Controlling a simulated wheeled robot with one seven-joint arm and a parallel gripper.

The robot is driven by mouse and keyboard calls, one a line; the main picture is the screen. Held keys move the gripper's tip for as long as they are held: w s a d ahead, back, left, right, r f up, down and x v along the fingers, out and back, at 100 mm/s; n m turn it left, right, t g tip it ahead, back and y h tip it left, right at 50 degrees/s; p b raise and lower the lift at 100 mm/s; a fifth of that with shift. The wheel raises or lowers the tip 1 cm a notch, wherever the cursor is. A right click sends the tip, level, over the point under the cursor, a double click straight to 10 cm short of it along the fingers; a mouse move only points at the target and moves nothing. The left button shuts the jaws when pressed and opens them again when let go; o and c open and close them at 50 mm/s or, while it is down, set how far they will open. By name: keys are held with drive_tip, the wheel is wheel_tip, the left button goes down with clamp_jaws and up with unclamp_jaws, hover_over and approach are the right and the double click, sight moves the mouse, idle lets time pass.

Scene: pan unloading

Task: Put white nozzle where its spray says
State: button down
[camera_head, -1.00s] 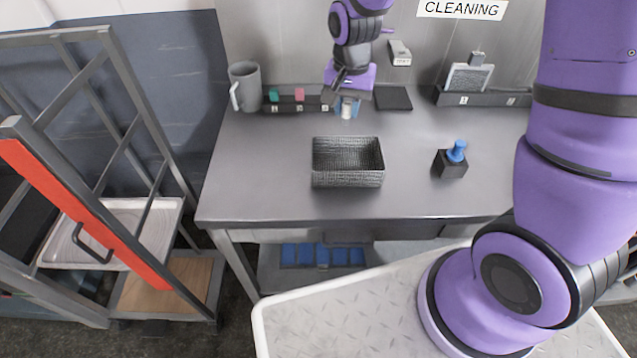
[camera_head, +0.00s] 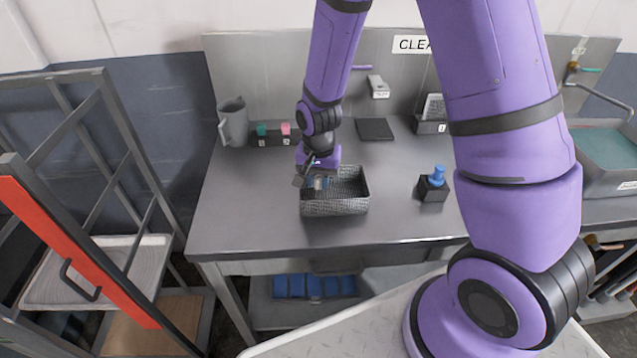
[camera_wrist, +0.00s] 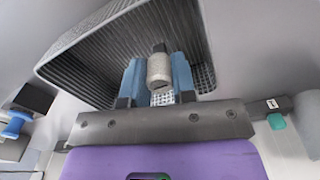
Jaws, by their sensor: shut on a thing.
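My gripper (camera_head: 318,182) is over the left part of the dark woven basket (camera_head: 345,208) on the table. In the wrist view, the fingers of my gripper (camera_wrist: 158,78) are shut on the white nozzle (camera_wrist: 159,70), a small ribbed pale cylinder with a darker tip. The basket (camera_wrist: 85,62) is behind it in that view, and the nozzle appears above its opening. I cannot tell how high above the basket floor it is. In the head view, the nozzle shows only as a small pale spot between the fingers.
A rack with teal and pink pieces (camera_head: 273,137) stands at the back left beside a grey jug (camera_head: 233,122). A black block with a blue piece (camera_head: 436,182) stands right of the basket. A dark flat pad (camera_head: 375,129) lies behind. The table's front is clear.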

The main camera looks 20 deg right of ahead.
drive_tip(key=shift+f, duration=0.7)
drive_tip(key=shift+f, duration=0.15)
drive_tip(key=c, duration=0.9)
unclamp_jaws()
drive_tip(key=shift+c, duration=0.2)
wheel_tip(320, 180, up, 13)
wheel_tip(320, 180, up, 8)
drive_tip(key=n+t, duration=0.1)
drive_tip(key=n, duration=0.1)
hover_over(319, 177)
drive_tip(key=s+d, duration=0.2)
drive_tip(key=s, duration=0.1)
drive_tip(key=s+d+r+n+t, duration=0.2)
drive_tip(key=s+d+r, duration=0.1)
drive_tip(key=s+r, duration=0.4)
drive_tip(key=s+d+r+n+t, duration=0.2)
drive_tip(key=s+d+r, duration=0.1)
drive_tip(key=s+r, duration=0.5)
drive_tip(key=s, duration=0.3)
drive_tip(key=shift+s+n, duration=0.25)
drive_tip(key=shift+n, duration=0.05)
